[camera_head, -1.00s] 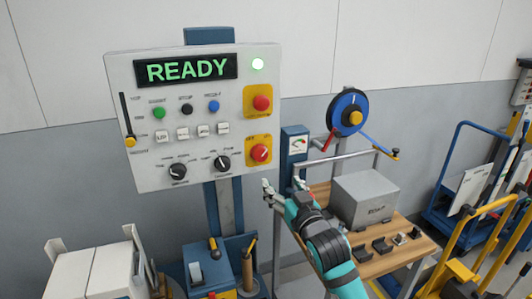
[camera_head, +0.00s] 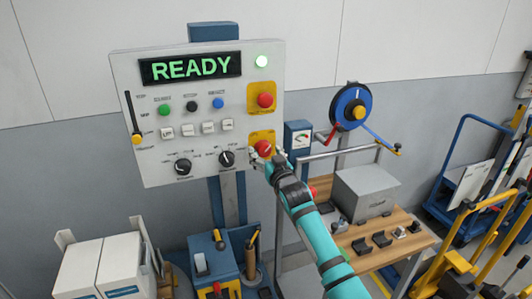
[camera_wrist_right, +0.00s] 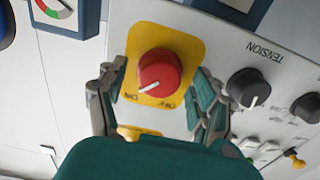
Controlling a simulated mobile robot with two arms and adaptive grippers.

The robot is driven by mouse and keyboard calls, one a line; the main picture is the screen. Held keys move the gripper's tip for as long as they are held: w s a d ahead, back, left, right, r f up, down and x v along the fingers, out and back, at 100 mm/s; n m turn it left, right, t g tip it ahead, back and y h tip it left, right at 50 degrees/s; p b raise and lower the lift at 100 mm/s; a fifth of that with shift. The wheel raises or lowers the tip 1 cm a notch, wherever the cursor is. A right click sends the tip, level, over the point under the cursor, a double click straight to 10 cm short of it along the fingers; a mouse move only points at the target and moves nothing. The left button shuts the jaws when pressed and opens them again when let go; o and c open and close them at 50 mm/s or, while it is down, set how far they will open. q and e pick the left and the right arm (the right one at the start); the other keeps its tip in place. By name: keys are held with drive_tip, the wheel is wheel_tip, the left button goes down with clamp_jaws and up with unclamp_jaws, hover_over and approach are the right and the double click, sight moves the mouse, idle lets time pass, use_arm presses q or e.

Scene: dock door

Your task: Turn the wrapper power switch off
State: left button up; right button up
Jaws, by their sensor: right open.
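The wrapper control panel (camera_head: 200,140) is a light grey board with a lit green READY display (camera_head: 190,67). The red rotary power switch (camera_head: 263,148) sits on a yellow plate at the panel's lower right. In the right wrist view the red knob (camera_wrist_right: 160,73) shows a white pointer line toward the lower left, near the ON mark. My right gripper (camera_head: 268,157) is at the switch; in the wrist view its open fingers (camera_wrist_right: 158,95) stand on both sides of the knob, with gaps visible. My left gripper is not in view.
A red button (camera_head: 265,100) on another yellow plate is just above the switch. The black tension knob (camera_wrist_right: 248,87) is close beside one finger. A workbench (camera_head: 400,245) with a grey box (camera_head: 366,192) stands below and right of the panel.

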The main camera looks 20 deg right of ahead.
drive_tip(key=shift+c, duration=0.4)
drive_tip(key=c, duration=1.1)
